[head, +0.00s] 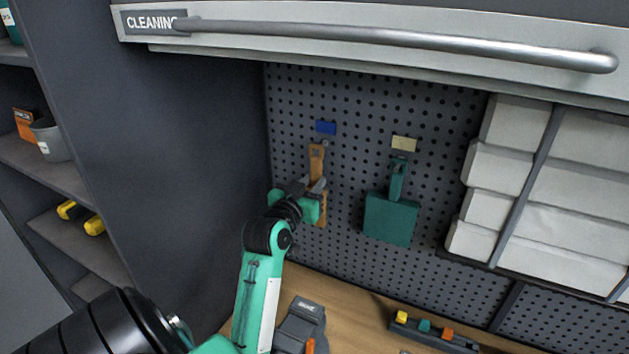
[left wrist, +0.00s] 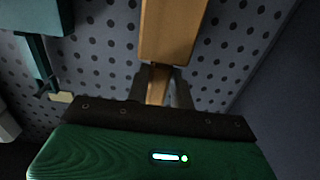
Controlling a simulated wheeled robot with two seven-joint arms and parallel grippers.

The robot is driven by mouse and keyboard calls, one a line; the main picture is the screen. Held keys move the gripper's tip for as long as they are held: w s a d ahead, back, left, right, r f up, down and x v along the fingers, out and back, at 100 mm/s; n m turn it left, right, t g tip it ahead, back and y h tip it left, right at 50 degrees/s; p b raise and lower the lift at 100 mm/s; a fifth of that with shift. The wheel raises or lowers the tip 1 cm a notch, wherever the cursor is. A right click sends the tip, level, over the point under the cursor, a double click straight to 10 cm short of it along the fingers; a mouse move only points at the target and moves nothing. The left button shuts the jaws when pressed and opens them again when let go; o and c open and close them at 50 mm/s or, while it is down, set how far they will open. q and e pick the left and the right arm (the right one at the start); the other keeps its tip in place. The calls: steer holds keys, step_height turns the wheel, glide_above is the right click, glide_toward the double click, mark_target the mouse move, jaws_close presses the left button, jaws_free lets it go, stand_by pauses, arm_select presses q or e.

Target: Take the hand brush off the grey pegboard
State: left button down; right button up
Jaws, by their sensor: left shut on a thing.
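The hand brush (head: 316,158) is orange-brown and hangs upright on the grey pegboard (head: 350,100), below a blue label. My left gripper (head: 317,187) is at its middle, shut on it, and covers part of it. In the left wrist view, a narrow part of the brush (left wrist: 157,88) sits between the two fingers (left wrist: 160,90), and its wider block (left wrist: 172,30) shows beyond them. The brush looks close to the board; I cannot tell whether it still touches the peg. My right gripper is not in view.
A teal dustpan (head: 390,218) hangs to the right under a cream label. White stacked packs (head: 500,180) stand farther right. The raised shutter's grey handle bar (head: 400,38) crosses above. A dark side wall (head: 190,170) stands at the left. A wooden counter (head: 345,307) lies below.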

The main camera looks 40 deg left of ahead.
mark_target(314, 182)
arm_select(q)
steer(key=shift+v, duration=2.1)
steer(key=shift+s, duration=0.2)
